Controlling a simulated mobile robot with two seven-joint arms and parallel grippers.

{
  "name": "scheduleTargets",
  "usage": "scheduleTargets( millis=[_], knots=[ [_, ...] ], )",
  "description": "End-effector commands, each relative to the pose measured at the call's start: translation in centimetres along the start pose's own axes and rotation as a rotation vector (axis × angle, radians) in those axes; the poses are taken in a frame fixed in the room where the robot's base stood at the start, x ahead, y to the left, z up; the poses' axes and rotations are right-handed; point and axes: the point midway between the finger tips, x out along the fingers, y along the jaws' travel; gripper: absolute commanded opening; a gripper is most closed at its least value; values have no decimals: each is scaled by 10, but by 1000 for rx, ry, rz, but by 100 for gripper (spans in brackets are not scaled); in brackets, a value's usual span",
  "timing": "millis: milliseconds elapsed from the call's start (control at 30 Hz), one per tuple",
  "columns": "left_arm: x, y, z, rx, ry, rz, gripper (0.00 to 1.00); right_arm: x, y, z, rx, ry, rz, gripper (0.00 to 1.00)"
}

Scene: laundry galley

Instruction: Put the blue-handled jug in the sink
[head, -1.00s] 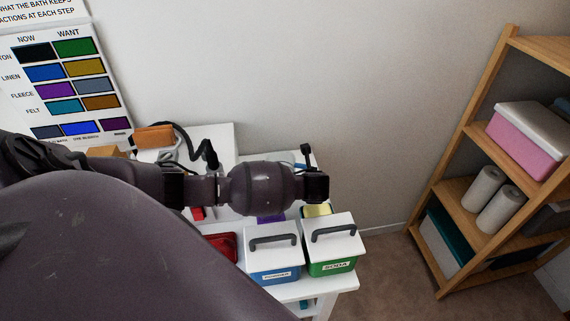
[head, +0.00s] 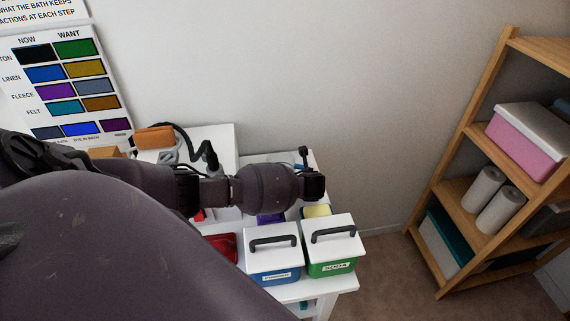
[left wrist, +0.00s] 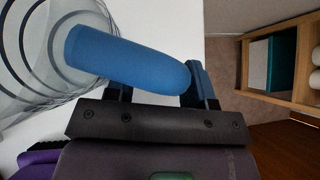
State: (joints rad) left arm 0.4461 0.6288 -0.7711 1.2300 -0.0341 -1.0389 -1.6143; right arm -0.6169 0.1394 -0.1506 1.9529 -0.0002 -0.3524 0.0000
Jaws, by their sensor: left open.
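The jug's blue handle (left wrist: 130,62) fills the upper middle of the left wrist view. The clear, ringed body of the jug (left wrist: 35,75) is beside it at the left, partly cut off. My left gripper (left wrist: 158,82) is open, with one finger on each side of the handle; I cannot tell whether either finger touches it. In the head view my left arm reaches across the white table, and its fingers and most of the jug are hidden. I cannot make out a sink. My right gripper is not in view.
A blue box (head: 273,270) and a green box (head: 331,262), both with white lids and dark handles, stand at the table's front. A red tray (head: 222,246) is to their left. A wooden shelf (head: 480,135) stands at the right, with bare floor before it.

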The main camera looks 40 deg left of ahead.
Motion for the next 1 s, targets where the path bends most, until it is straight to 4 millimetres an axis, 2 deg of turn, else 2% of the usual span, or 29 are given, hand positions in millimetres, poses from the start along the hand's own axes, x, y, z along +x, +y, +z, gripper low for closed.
scheduleTargets(
  millis=[67,300,400,767,1000],
  knots=[
    [0,0,0,0,0,0,49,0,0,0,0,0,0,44],
    [0,0,0,0,0,0,12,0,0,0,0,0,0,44],
    [0,0,0,0,0,0,0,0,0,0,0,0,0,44],
    [-2,0,2,0,-1,0,0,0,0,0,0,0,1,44],
    [-18,0,20,-1,-4,-3,0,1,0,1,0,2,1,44]
  ],
)
